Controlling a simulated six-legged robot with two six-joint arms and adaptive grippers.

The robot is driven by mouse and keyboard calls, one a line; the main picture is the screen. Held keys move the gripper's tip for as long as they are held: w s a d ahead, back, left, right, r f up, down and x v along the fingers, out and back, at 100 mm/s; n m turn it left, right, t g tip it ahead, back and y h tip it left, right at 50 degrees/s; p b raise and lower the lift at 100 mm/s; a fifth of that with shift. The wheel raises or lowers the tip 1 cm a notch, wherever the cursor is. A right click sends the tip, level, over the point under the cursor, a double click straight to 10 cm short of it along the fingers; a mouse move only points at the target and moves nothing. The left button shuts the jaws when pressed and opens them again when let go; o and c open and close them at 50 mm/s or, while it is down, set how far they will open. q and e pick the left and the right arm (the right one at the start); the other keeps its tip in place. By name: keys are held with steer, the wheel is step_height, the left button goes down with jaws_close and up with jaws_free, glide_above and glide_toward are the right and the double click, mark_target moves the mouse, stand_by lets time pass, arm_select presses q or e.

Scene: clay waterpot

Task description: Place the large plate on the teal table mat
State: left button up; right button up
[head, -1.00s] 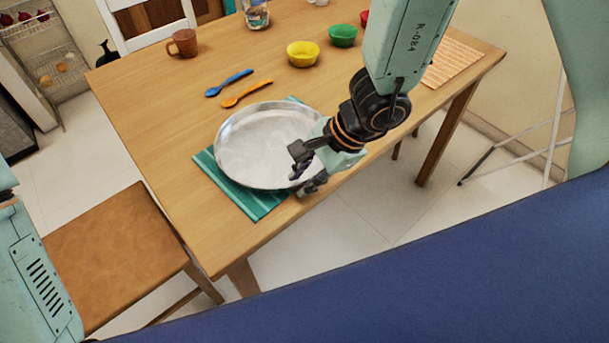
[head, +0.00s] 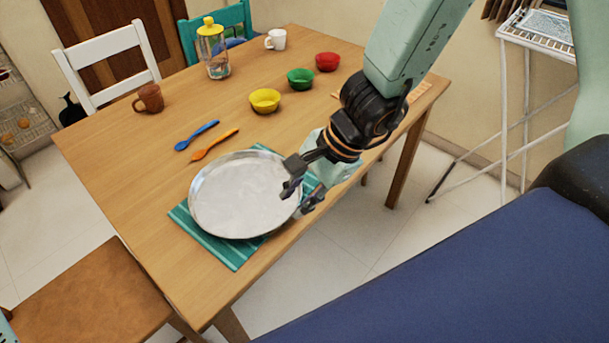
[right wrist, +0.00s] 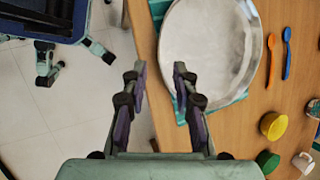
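The large plate (head: 240,196) is a round silver metal plate. It rests on the teal table mat (head: 222,247), covering most of it; striped mat edges show around the plate. My right gripper (head: 300,196) is at the plate's right edge in the head view. In the right wrist view its two fingers (right wrist: 157,75) are apart with nothing between them, and the plate (right wrist: 208,45) lies beside the fingers on the right.
On the wooden table (head: 130,190) are a blue spoon (head: 197,135), an orange spoon (head: 215,145), a yellow bowl (head: 265,101), a green bowl (head: 300,79), a red bowl (head: 327,62), a brown mug (head: 149,98), a white mug (head: 276,40) and a jar (head: 214,50). A brown seat (head: 85,300) stands at lower left.

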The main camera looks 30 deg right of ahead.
steer(key=s+d+f+n+g+h+p, duration=0.25)
steer(key=s+d+f+n+h, duration=0.5)
steer(key=s+f, duration=0.5)
steer(key=s+a+f+n+y, duration=0.2)
steer(key=s+f+n, duration=0.2)
steer(key=s+n, duration=0.3)
steer(key=shift+s+b, duration=0.4)
steer(key=shift+s, duration=0.35)
steer(key=shift+d+y, duration=0.1)
steer(key=shift+y, duration=0.15)
